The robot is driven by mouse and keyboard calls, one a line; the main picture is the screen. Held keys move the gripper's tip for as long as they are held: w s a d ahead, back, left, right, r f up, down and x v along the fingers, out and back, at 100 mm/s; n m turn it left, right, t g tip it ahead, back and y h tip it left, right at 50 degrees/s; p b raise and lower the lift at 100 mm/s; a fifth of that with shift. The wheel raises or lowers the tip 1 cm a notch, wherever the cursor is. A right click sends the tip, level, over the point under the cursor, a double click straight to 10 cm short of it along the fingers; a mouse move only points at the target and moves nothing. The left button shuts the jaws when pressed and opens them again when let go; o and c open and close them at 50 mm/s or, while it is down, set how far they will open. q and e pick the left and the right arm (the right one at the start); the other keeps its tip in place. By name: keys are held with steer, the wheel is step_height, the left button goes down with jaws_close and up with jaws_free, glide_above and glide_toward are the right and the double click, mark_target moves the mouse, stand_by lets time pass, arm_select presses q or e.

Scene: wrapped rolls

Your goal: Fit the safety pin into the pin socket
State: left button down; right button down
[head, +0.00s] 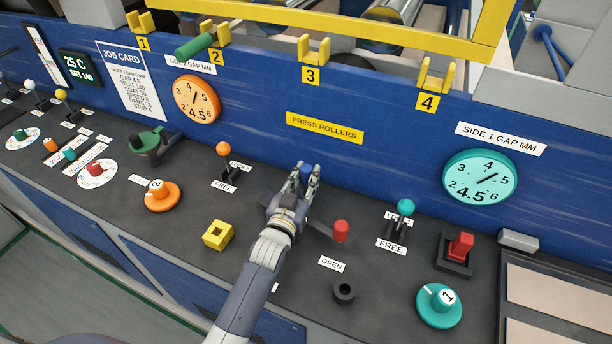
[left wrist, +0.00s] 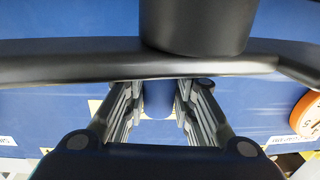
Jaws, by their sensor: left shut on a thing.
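My left gripper (head: 306,173) is above the black console, in front of the blue panel, with its fingers pointing away from me. It is shut on a small blue rounded piece (head: 307,172), which looks like the safety pin; the fingers hide most of it. In the left wrist view the blue piece (left wrist: 158,100) shows between the two fingers. A black round cup (head: 344,291) with an open hole stands near the console's front edge, and a yellow block (head: 217,234) with a square hole stands left of my arm. I cannot tell which is the pin socket. My right gripper is not in view.
A red-capped handle (head: 341,231) stands just right of my gripper, above the OPEN label. A teal-knobbed lever (head: 405,207), a red switch (head: 461,245) and a teal dial (head: 440,305) are farther right. An orange dial (head: 162,196) and an orange-knobbed lever (head: 223,149) are left.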

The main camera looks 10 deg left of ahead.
arm_select(q)
steer(key=shift+f, duration=0.35)
steer(key=c, duration=1.3)
jaws_free()
steer(key=shift+o, duration=0.3)
steer(key=shift+s+f, duration=0.2)
steer(key=shift+s, duration=0.45)
steer(key=s, duration=0.3)
steer(key=s+a, duration=0.1)
steer(key=s, duration=0.6)
steer(key=shift+s+a, duration=0.25)
steer(key=shift+s, duration=0.15)
